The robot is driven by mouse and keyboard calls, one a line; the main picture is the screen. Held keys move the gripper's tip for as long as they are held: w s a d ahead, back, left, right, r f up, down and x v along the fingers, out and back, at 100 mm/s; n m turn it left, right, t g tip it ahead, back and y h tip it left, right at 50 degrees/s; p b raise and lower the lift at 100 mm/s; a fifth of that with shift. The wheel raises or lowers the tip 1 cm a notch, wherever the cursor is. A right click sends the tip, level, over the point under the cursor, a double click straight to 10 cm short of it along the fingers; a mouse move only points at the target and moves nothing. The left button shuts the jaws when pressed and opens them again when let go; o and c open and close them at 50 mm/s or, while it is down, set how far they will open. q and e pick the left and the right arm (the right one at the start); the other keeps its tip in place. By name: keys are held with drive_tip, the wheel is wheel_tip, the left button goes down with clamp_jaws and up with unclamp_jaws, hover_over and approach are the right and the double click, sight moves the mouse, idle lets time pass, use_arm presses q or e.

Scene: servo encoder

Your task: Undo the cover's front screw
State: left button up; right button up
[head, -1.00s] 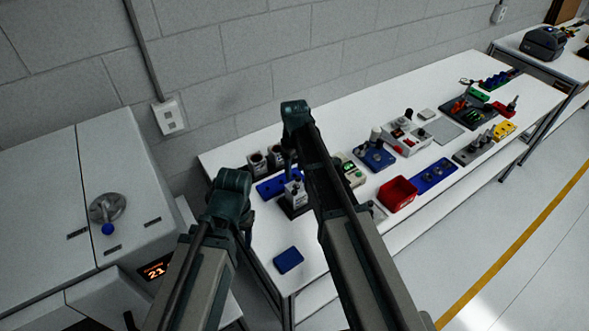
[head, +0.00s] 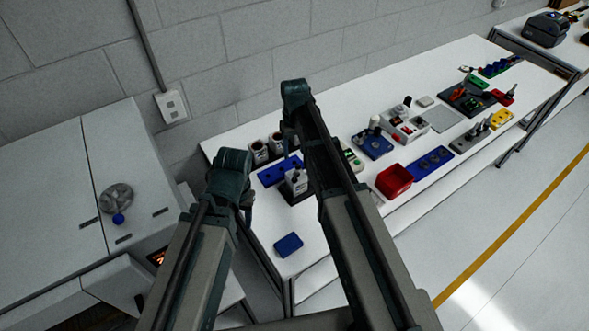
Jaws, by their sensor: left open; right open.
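A small white and dark unit (head: 298,179) stands upright on a dark base on the white bench, between my two arms. It may be the servo with its cover, but its screws are too small to make out. My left gripper (head: 247,208) is open, at the bench's left end, to the left of and nearer than the unit. My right gripper (head: 290,142) is open and appears just above and behind the unit in the picture. Its fingers are partly hidden by my arm, and I cannot tell whether it touches anything.
A blue tray (head: 270,176) lies behind the unit, with dark cylindrical parts (head: 258,153) beyond it. A blue block (head: 288,245) lies near the front left corner. A red bin (head: 394,181) and several fixtures stand to the right. A grey cabinet (head: 60,190) is at left.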

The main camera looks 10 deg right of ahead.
sight(294, 179)
drive_tip(key=m, duration=1.2)
drive_tip(key=shift+m, duration=0.3)
wheel_tip(294, 179, down, 14)
drive_tip(key=b, duration=1.3)
drive_tip(key=shift+r+b, duration=0.1)
drive_tip(key=shift+b, duration=0.3)
clamp_jaws()
